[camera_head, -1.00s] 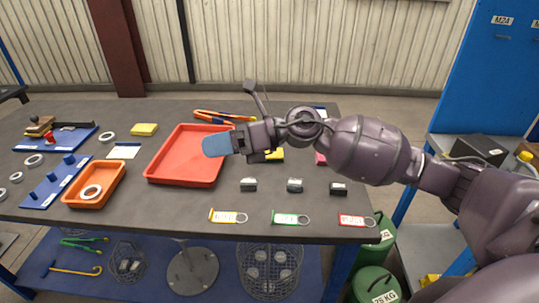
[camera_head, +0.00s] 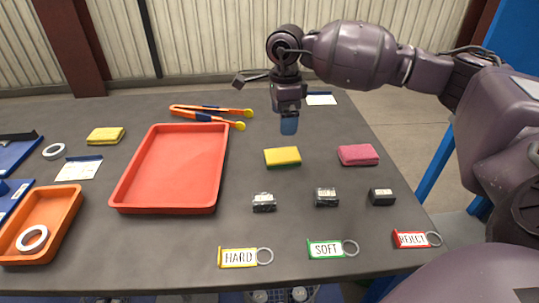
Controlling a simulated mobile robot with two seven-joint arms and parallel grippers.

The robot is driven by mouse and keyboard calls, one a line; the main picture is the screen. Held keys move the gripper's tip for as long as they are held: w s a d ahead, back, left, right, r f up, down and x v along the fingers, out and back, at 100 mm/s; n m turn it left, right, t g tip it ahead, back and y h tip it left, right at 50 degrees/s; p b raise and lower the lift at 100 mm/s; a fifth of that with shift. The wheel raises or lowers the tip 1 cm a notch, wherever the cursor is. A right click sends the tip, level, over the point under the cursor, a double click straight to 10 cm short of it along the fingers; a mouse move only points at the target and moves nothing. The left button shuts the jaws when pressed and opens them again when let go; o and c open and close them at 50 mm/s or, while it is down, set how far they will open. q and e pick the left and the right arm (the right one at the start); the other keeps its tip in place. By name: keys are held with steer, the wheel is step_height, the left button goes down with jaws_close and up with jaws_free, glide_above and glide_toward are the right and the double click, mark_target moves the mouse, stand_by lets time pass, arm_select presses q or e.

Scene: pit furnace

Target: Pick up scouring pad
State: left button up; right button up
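A yellow pad with a dark green underside (camera_head: 282,157) lies flat on the dark table, right of the red tray. A pink pad (camera_head: 357,155) lies to its right. Another yellow pad (camera_head: 105,136) lies left of the red tray. I cannot tell for certain which one is the scouring pad. My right gripper (camera_head: 289,126) points down with blue fingertips, above and behind the middle yellow pad and apart from it. Its fingers overlap in this view, so their opening is hidden. My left gripper is not in view.
The red tray (camera_head: 121,200) is empty. Orange-and-blue tongs (camera_head: 207,115) lie behind it. Tags marked HARD (camera_head: 238,258), SOFT (camera_head: 325,249) and REJECT (camera_head: 410,239) lie along the front edge. An orange tray (camera_head: 62,232) holds a white ring.

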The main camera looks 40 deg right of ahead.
mark_target(282, 154)
steer(key=shift+s+f, duration=0.15)
steer(key=shift+f, duration=0.5)
step_height(282, 154, down, 4)
steer(key=shift+r+b, duration=0.2)
steer(key=shift+b, duration=0.15)
steer(key=shift+f, duration=0.4)
steer(key=f, duration=0.4)
steer(key=shift+s+a+b, duration=0.3)
steer(key=shift+s+b, duration=0.05)
steer(key=shift+b, duration=0.05)
steer(key=shift+f, duration=0.5)
steer(key=shift+r, duration=0.1)
steer(key=c, duration=1)
